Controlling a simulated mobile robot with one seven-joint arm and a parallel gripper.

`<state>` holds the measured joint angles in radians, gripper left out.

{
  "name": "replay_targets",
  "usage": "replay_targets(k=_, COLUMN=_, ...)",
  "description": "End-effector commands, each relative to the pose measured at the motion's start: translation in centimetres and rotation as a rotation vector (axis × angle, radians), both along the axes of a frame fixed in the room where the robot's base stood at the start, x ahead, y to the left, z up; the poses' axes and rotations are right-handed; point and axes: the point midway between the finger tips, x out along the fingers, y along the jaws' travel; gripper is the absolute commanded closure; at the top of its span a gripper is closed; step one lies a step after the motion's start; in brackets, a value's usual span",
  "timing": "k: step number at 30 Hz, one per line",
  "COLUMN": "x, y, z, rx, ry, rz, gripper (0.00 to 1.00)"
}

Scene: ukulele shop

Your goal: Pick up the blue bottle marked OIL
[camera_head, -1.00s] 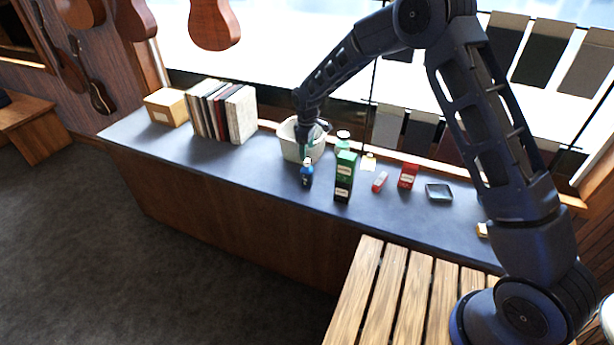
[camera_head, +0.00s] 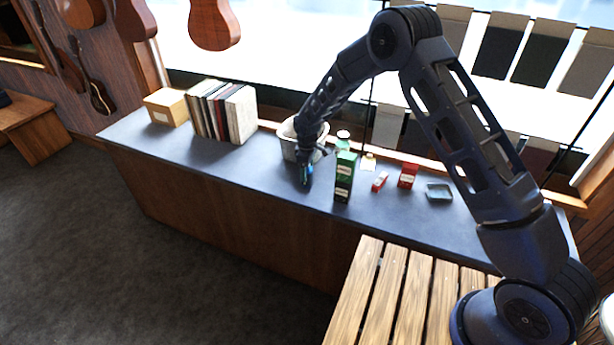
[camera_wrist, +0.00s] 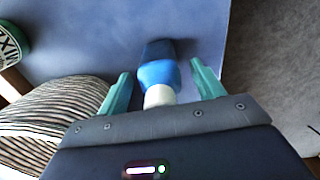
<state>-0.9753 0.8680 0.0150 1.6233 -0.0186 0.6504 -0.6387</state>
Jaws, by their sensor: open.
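The blue bottle (camera_wrist: 158,73) with a white cap stands on the dark blue counter (camera_head: 235,172). In the wrist view it lies between the two teal fingers of my gripper (camera_wrist: 161,88), with a gap on each side. In the head view my gripper (camera_head: 305,178) is low over the counter and hides most of the bottle. My gripper is open. The OIL marking cannot be read from here.
A green box (camera_head: 345,177) stands close to the right of my gripper. A pale bin (camera_head: 286,137) stands just behind it. A red box (camera_head: 408,175), a small red item (camera_head: 380,181) and a dark tray (camera_head: 439,192) are further right.

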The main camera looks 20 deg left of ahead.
Motion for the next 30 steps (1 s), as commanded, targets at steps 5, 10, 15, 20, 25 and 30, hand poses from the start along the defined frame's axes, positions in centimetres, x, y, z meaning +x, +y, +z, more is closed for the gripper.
replay_targets(k=5, x=0.0, y=0.0, z=-1.1, rx=-0.001, ry=0.0, rz=0.0, gripper=0.33)
replay_targets(k=10, x=0.0, y=0.0, z=-1.1, rx=0.0, ry=0.0, rz=0.0, gripper=0.37)
replay_targets(k=15, x=0.0, y=0.0, z=-1.1, rx=0.0, ry=0.0, rz=0.0, gripper=0.7)
replay_targets(k=20, x=0.0, y=0.0, z=-1.0, rx=0.0, ry=0.0, rz=0.0, gripper=0.86)
replay_targets(k=25, x=0.0, y=0.0, z=-0.9, rx=0.0, ry=0.0, rz=0.0, gripper=0.86)
replay_targets(k=30, x=0.1, y=0.1, z=0.4, rx=0.003, ry=-0.002, rz=0.0, gripper=0.86)
